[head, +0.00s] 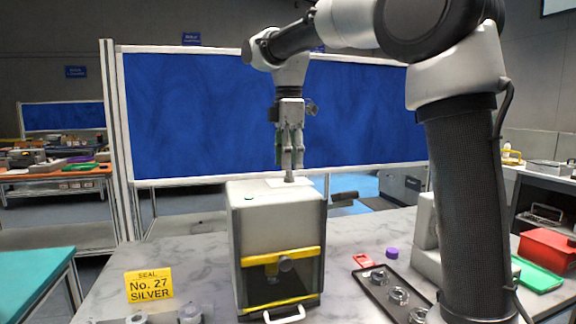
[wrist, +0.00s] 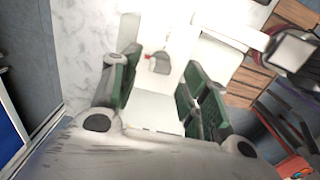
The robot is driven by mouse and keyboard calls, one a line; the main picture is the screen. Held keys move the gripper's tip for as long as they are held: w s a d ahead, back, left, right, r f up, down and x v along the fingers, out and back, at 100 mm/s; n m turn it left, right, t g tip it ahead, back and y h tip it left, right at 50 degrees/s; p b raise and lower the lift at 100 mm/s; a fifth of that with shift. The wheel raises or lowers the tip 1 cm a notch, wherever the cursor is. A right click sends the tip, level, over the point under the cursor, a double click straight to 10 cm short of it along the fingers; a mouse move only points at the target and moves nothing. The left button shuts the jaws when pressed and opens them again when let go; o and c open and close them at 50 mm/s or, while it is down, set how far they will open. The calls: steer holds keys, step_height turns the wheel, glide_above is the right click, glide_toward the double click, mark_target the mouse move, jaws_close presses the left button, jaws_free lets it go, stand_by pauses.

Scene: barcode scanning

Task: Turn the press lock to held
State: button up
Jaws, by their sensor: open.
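The press (head: 252,212) is a pale box with yellow bars and an open front, standing on the marbled table. A small grey press lock (head: 289,178) stands up from a white plate on its top. In the wrist view the lock is a grey knob (wrist: 160,63) with a red mark beside it, seen between and beyond the fingers. My gripper (head: 290,164) points down right above the lock, fingers apart; it also shows in the wrist view (wrist: 162,88) with green finger pads. Nothing is held. Whether a fingertip touches the lock cannot be told.
A yellow sign (head: 149,286) reading "SEAL No. 27 SILVER" stands left of the press. A dark tray (head: 386,296) with several round metal parts lies to the right, near a red piece (head: 363,261) and a purple cap (head: 392,252). My arm rises at the right.

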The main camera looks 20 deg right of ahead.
steer(key=shift+f, duration=1)
jaws_close()
steer(key=shift+m, duration=0.3)
steer(key=m, duration=0.4)
steer(key=shift+d, duration=0.1)
steer(key=m, duration=0.9)
steer(key=shift+m, duration=2.1)
